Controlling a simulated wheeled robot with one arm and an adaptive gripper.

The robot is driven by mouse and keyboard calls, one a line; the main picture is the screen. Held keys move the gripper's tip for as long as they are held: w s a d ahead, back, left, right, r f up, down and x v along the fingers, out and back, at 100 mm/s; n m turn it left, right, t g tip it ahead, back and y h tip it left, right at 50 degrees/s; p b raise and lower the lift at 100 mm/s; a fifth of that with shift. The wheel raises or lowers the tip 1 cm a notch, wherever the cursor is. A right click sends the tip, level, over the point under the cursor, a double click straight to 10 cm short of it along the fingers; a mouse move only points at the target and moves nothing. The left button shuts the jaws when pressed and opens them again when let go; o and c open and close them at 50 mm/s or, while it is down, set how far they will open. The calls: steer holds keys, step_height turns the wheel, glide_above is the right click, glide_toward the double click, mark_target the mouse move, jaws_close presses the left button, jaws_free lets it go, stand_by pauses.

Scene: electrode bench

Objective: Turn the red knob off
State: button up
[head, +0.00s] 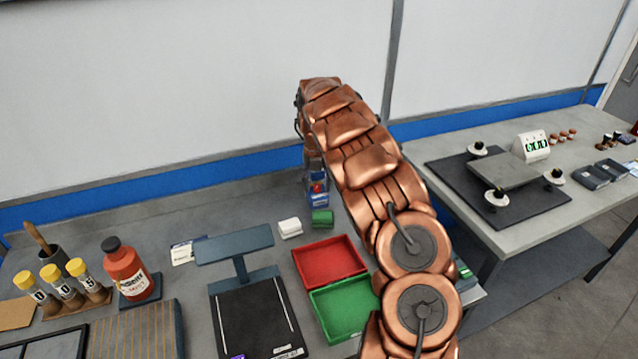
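A small red knob (317,187) shows on a blue box (318,201) at the back of the bench, near the wall. The knob is small in the view and its setting cannot be read. My copper-coloured arm reaches over the bench from the lower right. My gripper (312,165) points down just above the red knob. It is mostly hidden behind my arm, so its fingers and any contact with the knob cannot be made out.
A green block (322,217) and a white block (290,228) sit in front of the box. Nearer are a red tray (330,262), a green tray (343,308) and a dark stand (236,245). A red bottle (126,270) stands left. A second table (535,205) is right.

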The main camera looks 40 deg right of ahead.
step_height(320, 180, up, 12)
stand_by(0.9)
steer(key=shift+a, duration=0.1)
steer(key=n+p, duration=0.2)
steer(key=n, duration=0.5)
glide_above(317, 186)
step_height(317, 186, down, 4)
steer(key=shift+f, duration=0.2)
steer(key=shift+f+p, duration=1.35)
steer(key=shift+f, duration=2.5)
steer(key=shift+c, duration=0.4)
jaws_close()
